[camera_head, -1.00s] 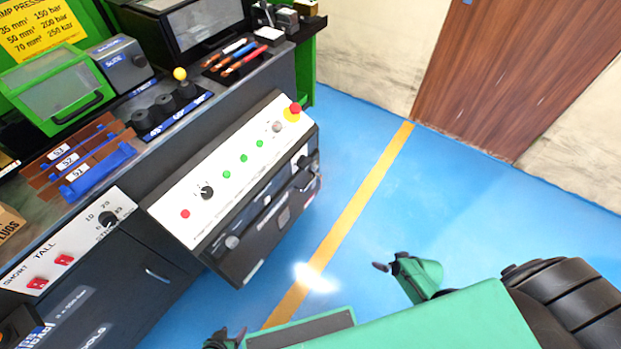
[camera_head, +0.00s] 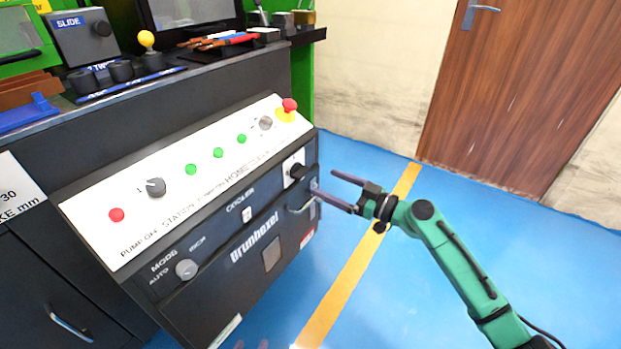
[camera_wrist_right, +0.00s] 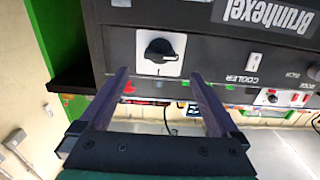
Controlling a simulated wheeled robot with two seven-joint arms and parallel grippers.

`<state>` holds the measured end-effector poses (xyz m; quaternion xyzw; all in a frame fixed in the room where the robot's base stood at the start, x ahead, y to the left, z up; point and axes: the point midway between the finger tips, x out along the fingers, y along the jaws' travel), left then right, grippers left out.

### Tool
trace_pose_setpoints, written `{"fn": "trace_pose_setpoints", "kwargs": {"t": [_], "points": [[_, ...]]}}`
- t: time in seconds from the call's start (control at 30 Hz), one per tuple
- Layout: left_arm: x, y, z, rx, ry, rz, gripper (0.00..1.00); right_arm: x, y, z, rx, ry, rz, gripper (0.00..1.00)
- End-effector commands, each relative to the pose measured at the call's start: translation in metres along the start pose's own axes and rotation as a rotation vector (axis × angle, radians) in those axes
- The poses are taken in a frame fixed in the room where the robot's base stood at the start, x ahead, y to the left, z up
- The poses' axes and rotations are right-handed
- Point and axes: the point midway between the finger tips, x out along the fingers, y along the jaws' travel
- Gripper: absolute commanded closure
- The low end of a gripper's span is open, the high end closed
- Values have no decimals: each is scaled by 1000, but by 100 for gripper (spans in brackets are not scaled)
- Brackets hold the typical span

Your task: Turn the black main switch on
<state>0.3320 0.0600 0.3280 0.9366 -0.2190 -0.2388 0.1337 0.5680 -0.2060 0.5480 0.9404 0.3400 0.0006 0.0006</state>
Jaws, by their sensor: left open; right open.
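The black main switch (camera_head: 297,171) is a rotary knob on a white square plate, at the right end of the machine's dark front panel. In the right wrist view the black main switch (camera_wrist_right: 160,51) has its grip bar lying roughly crosswise. My right gripper (camera_head: 324,186) is open and empty, just right of the switch. In the right wrist view its two fingers (camera_wrist_right: 159,75) point at the panel, with the knob beyond and between the tips, apart from them. Only faint fingertips of my left gripper (camera_head: 252,345) show at the bottom edge, spaced apart.
The white sloped console (camera_head: 170,180) above carries a red button, green buttons, a black selector (camera_head: 155,187) and a red emergency stop (camera_head: 290,104). A grey mode knob (camera_head: 187,269) and a curved handle (camera_head: 301,208) are on the front. Blue floor (camera_head: 400,290) is clear to the right.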

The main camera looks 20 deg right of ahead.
Motion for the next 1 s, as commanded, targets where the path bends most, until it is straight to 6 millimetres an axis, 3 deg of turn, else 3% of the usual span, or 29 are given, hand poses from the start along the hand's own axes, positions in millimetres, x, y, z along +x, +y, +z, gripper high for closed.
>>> {"fn": "trace_pose_setpoints", "kwargs": {"t": [0.1,0.23,0.57,0.67,0.8,1.0], "points": [[-1,0,-2,0,-2,0,36,32,1,-2,-1,4,1,3],[0,0,-2,1,-3,0,36,55,1,-1,2,3,2,3],[0,1,-2,1,-3,0,36,65,0,1,2,-1,1,3],[0,1,-2,1,-3,0,36,64,0,1,2,-1,1,33],[0,1,-2,1,-3,0,36,64,0,1,2,-1,1,87],[0,0,-1,1,-3,0,36,64,0,1,9,-1,1,88]]}}
